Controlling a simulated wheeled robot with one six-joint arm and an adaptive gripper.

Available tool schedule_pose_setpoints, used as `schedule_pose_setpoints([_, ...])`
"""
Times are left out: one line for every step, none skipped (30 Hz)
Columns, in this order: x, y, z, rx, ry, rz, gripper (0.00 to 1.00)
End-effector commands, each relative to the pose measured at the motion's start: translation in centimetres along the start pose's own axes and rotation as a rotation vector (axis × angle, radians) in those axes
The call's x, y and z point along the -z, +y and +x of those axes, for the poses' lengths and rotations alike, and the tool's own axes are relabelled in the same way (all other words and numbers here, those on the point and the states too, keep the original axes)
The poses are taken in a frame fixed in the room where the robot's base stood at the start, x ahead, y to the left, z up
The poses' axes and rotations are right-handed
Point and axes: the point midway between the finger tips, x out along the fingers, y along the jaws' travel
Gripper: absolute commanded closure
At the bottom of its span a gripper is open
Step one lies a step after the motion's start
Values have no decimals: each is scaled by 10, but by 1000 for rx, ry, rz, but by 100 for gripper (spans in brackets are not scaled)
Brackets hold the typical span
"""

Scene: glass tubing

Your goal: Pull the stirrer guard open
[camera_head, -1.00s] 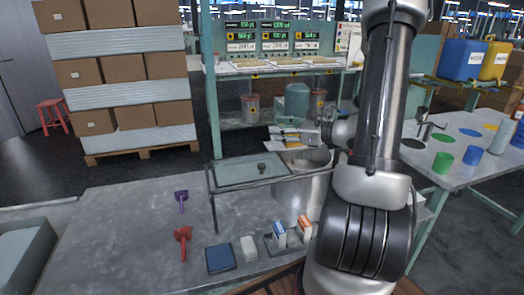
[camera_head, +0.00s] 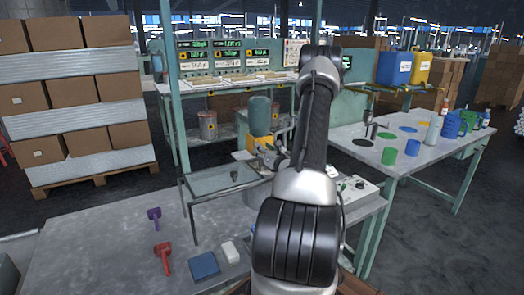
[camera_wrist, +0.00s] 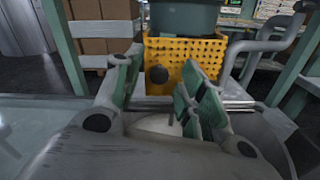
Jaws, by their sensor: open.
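The stirrer guard is a yellow perforated panel (camera_wrist: 198,52) with a round black knob (camera_wrist: 158,74) in the wrist view. It stands below the grey-green stirrer housing (camera_wrist: 182,16). My gripper (camera_wrist: 160,90) is open, one finger on each side of the knob in the picture. The knob seems to lie ahead of the fingertips, with no clear contact. In the head view the yellow guard (camera_head: 262,143) shows small under the green housing (camera_head: 260,115), just left of my wrist. My arm hides much of that area.
A red tool (camera_head: 163,257), a purple tool (camera_head: 154,217) and a blue block (camera_head: 204,265) lie there. A control box (camera_head: 355,187) stands right of my arm.

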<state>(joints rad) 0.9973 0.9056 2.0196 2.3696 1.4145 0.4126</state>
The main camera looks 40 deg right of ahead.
Motion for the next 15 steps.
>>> schedule_pose_setpoints([0,0,3,-1,0,0,60])
schedule_pose_setpoints([0,0,4,-1,0,0,60])
schedule_pose_setpoints([0,0,5,-1,0,0,60])
schedule_pose_setpoints([0,0,5,0,0,0,60])
schedule_pose_setpoints([0,0,5,0,1,0,60])
schedule_pose_setpoints([0,0,5,0,1,0,60])
schedule_pose_setpoints([0,0,5,0,1,0,60])
schedule_pose_setpoints([0,0,5,-1,0,0,60])
schedule_pose_setpoints([0,0,5,-1,0,0,60])
schedule_pose_setpoints([0,0,5,-1,0,0,63])
schedule_pose_setpoints([0,0,5,-1,0,-1,69])
schedule_pose_setpoints([0,0,5,-1,0,-1,76])
schedule_pose_setpoints([0,0,5,-1,0,-1,81])
schedule_pose_setpoints([0,0,5,-1,0,-1,87])
schedule_pose_setpoints([0,0,5,-1,0,-1,94])
